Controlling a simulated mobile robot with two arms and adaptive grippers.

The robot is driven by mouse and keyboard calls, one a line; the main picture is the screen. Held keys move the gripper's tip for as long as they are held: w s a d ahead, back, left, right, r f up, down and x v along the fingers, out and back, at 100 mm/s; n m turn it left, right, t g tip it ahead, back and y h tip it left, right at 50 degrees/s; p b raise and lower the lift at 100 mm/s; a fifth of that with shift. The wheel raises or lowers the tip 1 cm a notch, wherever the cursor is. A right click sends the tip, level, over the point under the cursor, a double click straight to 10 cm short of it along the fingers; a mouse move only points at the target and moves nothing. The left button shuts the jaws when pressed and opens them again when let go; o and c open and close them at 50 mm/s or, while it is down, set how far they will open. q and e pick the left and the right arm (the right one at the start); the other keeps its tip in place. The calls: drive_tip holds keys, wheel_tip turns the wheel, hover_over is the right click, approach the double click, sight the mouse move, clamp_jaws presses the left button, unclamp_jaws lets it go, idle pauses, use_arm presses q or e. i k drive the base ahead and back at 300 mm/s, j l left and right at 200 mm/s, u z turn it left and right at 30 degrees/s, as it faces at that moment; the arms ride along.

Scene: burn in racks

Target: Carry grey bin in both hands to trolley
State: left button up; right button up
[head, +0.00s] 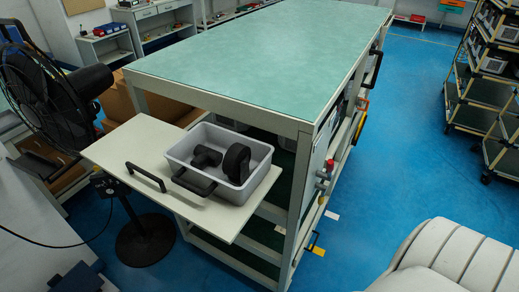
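The grey bin (222,137) sits upright on a pale pull-out shelf (130,145) at the near end of a green-topped workbench. Dark objects lie in the bin, among them a rounded black one (236,163) at its right side. A black handle-like bar is at the bin's near-left side. No gripper of mine shows in the head view, and nothing is seen touching the bin. A wheeled rack with dark shelves (468,116) stands at the right; I cannot tell whether it is the trolley.
The green workbench (270,45) fills the middle. A black pedestal fan (145,240) and cardboard boxes (117,97) stand at its left. A black handle (146,177) is on the pull-out shelf. Blue floor (400,130) is clear between the bench and the rack.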

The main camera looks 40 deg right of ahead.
sight(311, 50)
drive_tip(key=i+j+z, duration=0.15)
drive_tip(key=z, duration=0.3)
drive_tip(key=i+j+z, duration=0.1)
drive_tip(key=j+z, duration=0.15)
drive_tip(key=z, duration=0.2)
drive_tip(key=i+j+z, duration=0.1)
drive_tip(key=j+z, duration=0.2)
drive_tip(key=z, duration=0.15)
drive_tip(key=j+z, duration=0.25)
drive_tip(key=z, duration=0.2)
